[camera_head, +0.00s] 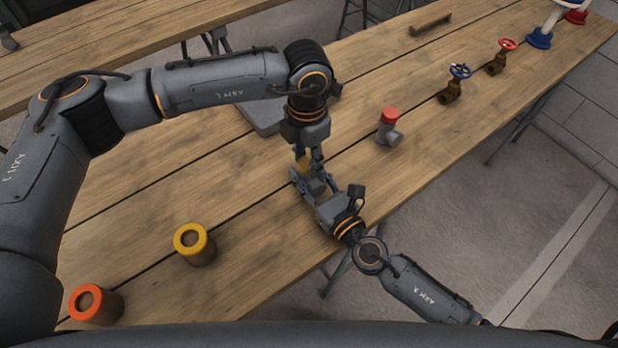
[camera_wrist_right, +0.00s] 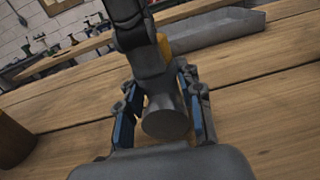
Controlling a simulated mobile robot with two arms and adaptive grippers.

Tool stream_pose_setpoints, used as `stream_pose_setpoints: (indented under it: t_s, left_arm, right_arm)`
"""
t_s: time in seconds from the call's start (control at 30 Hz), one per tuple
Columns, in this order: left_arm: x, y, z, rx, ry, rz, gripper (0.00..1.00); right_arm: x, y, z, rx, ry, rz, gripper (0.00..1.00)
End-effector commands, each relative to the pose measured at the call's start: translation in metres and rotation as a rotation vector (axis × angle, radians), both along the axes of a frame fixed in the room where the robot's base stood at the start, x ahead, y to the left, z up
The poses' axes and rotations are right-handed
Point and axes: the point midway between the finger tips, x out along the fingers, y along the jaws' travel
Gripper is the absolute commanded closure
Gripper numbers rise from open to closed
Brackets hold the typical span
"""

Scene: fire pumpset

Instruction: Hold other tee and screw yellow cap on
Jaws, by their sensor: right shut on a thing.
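My right gripper (camera_wrist_right: 165,112) is shut on a grey tee (camera_wrist_right: 166,122), whose round end faces the right wrist camera between the fingers. In the head view my right gripper (camera_head: 314,184) is at the table's near edge and largely hides this tee. The yellow cap (camera_head: 302,163) shows as a small patch at the tee's top, between the fingers of my left gripper (camera_head: 307,158), which points down from above. In the right wrist view the yellow cap (camera_wrist_right: 163,46) is partly behind dark gripper parts. Whether the left fingers press on it, and whether it is seated, is unclear.
Another grey tee (camera_head: 391,136) with a red cap (camera_head: 389,114) stands to the right. Valves with a blue wheel (camera_head: 460,71) and a red wheel (camera_head: 507,45) lie farther right. Yellow-topped (camera_head: 191,243) and orange-topped (camera_head: 95,302) cylinders stand at left. A grey tray (camera_wrist_right: 210,30) is behind.

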Motion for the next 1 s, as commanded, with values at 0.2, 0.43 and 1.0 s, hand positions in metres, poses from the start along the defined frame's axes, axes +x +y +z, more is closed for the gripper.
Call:
stream_pose_setpoints:
  t_s: [0.2,0.43,1.0]
  left_arm:
    - [0.000,0.000,0.000,0.001,-0.001,0.000,1.00]
    - [0.000,0.000,0.000,0.001,-0.001,0.000,0.38]
    - [0.001,0.000,0.036,-0.001,-0.004,0.000,0.38]
  right_arm:
    - [0.000,0.000,-0.001,-0.001,0.001,0.000,1.00]
    - [0.000,0.000,-0.001,-0.001,0.001,0.000,1.00]
    - [0.000,0.000,0.000,-0.001,0.001,0.000,1.00]
